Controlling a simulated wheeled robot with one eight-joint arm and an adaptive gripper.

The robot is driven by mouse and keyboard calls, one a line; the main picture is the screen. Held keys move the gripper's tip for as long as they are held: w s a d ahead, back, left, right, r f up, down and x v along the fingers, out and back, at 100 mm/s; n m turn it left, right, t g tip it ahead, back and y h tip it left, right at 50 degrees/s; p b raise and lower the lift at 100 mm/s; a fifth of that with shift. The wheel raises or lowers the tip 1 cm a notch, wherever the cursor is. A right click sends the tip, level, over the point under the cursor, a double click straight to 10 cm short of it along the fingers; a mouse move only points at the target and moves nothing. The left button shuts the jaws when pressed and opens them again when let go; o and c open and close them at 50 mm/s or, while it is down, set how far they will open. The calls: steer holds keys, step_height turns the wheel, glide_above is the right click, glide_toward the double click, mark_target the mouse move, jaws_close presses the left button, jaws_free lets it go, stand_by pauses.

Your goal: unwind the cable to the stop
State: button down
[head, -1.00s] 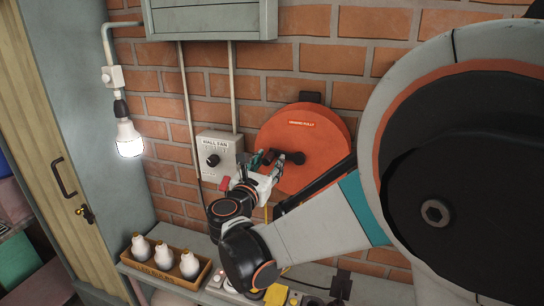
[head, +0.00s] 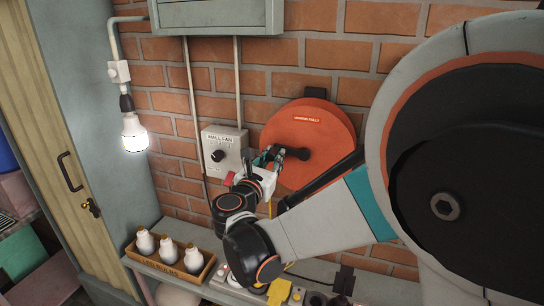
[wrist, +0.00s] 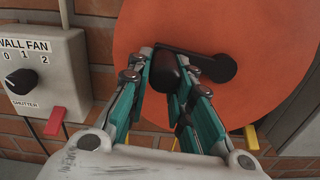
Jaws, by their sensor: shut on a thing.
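The orange cable reel (head: 330,135) is mounted on the brick wall, with a small red label near its top. It fills much of the wrist view (wrist: 270,35). Its black crank arm (wrist: 207,63) runs from the hub, at right, to a dark knob (wrist: 164,70) at left. My gripper (head: 268,157) is at the left part of the reel. In the wrist view, its teal fingers (wrist: 167,85) are closed around the knob from both sides. Yellow pieces, perhaps cable, show below the reel (wrist: 251,136); most of their run is hidden by my gripper and arm.
A grey wall fan switch box (head: 222,150) sits just left of my gripper. Below are a shelf with a tray of white bulbs (head: 168,268) and a yellow piece (head: 279,291). A lit bulb (head: 134,134) hangs at left. My arm covers the right side.

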stand_by(0.8)
steer(key=c, duration=1.4)
jaws_free()
steer(key=shift+s, duration=0.15)
steer(key=v, duration=0.7)
steer(key=shift+s, duration=0.15)
